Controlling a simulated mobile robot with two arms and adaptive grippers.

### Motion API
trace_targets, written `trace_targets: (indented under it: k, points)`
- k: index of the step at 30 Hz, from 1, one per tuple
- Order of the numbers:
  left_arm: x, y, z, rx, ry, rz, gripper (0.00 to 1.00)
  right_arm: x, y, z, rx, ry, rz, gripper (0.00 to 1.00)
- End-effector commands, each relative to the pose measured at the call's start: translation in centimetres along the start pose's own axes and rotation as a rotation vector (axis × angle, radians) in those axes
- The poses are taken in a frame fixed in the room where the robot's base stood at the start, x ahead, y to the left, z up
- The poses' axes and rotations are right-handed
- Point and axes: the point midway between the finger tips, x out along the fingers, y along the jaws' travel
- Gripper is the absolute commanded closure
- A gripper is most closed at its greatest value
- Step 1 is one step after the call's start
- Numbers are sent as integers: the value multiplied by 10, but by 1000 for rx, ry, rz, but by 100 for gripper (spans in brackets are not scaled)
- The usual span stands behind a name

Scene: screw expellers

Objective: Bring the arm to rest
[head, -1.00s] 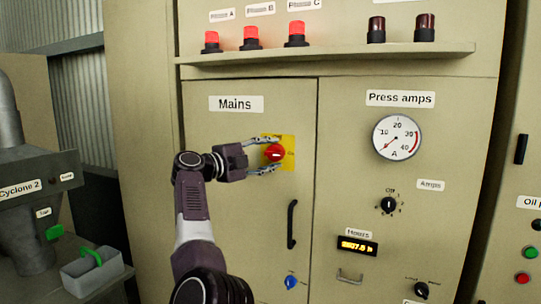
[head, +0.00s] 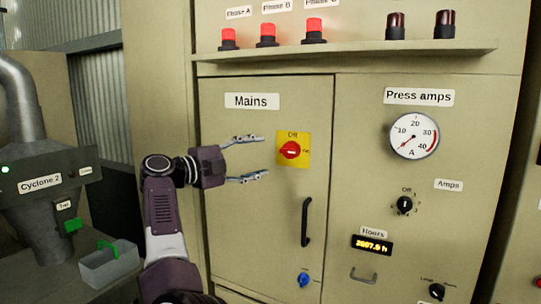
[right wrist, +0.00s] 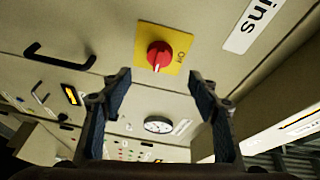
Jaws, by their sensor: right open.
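My right arm (head: 163,215) reaches up in front of the electrical cabinet. Its gripper (head: 262,158) is open and empty, with the two fingers spread apart and pointing right. The red rotary mains switch (head: 291,150) on its yellow plate (head: 293,135) is just right of the fingertips and apart from them. In the right wrist view the open gripper (right wrist: 160,85) frames free space, and the red knob (right wrist: 159,55) on its yellow plate lies beyond the fingers. My left gripper is not in view.
The cabinet face (head: 262,210) carries a black door handle (head: 306,221), a blue knob (head: 303,280) and a gauge (head: 414,136). A ledge (head: 345,57) with red lamps juts out above. Cyclone 2 (head: 40,190) and a grey bin (head: 108,265) stand at left.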

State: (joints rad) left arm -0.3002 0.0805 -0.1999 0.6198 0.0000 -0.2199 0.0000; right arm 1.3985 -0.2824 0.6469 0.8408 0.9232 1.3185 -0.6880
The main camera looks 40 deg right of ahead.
Motion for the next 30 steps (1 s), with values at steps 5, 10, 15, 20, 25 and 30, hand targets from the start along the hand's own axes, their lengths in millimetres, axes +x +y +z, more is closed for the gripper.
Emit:
trace_targets:
  k: [5,10,15,20,25,30]
  points:
    - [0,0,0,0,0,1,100,-13,0,0,0,1,-1,45]
    - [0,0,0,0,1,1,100,-14,0,0,0,1,-1,45]
    - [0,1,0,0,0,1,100,-14,0,0,0,1,-1,45]
    - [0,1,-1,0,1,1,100,-14,0,0,0,1,0,45]
    - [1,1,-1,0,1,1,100,-13,8,8,-24,-5,-40,45]
    - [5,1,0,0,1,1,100,-18,45,52,-147,-66,-249,45]
